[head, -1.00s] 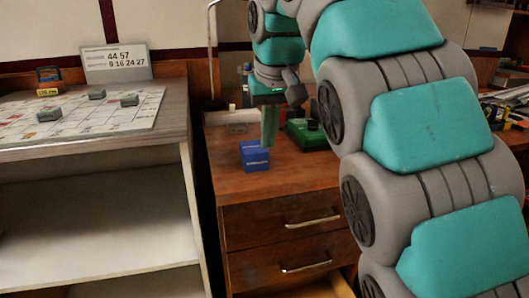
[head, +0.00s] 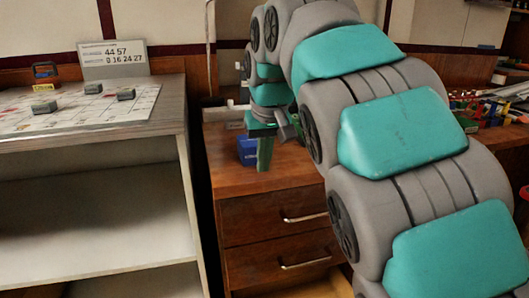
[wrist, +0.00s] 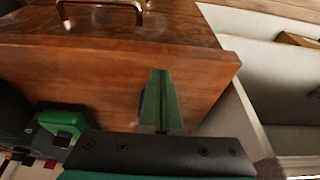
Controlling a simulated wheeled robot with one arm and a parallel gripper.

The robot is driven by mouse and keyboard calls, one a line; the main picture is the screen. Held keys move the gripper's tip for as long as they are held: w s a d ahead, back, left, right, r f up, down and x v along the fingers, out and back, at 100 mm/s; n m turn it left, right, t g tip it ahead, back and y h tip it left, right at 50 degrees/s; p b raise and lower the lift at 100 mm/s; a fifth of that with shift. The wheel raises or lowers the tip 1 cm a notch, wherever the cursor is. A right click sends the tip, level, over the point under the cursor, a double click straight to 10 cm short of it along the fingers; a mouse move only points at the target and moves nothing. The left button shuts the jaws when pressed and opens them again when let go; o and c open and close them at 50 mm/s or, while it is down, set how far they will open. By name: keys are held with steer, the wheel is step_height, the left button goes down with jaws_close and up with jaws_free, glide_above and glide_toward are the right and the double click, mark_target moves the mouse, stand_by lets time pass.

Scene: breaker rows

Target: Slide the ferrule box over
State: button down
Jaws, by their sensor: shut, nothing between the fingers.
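The ferrule box, which I take to be the small blue box (head: 247,151), sits on top of the wooden drawer cabinet (head: 300,175), near its left side. My gripper (head: 264,156) points down in front of the box and covers its right part in the head view. In the wrist view, my gripper (wrist: 162,90) has its green fingers together with nothing between them. Only a thin blue sliver (wrist: 142,104) shows beside the fingers there; the rest is hidden. I cannot tell whether the fingers touch the box.
A green object (wrist: 62,122) stands on the cabinet top, mostly hidden by my arm in the head view. A grey shelf unit (head: 182,118) with a chart and small blocks stands at left, across a narrow gap. Tools and parts (head: 490,108) crowd the right bench.

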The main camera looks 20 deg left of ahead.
mark_target(252, 149)
steer(key=shift+w+a+f, duration=0.1)
steer(key=shift+f, duration=0.25)
steer(key=shift+w+a+r, duration=0.1)
steer(key=shift+w+a, duration=0.4)
steer(key=shift+w, duration=0.35)
steer(key=shift+w+a, duration=0.5)
steer(key=shift+w, duration=0.3)
steer(key=shift+p, duration=0.3)
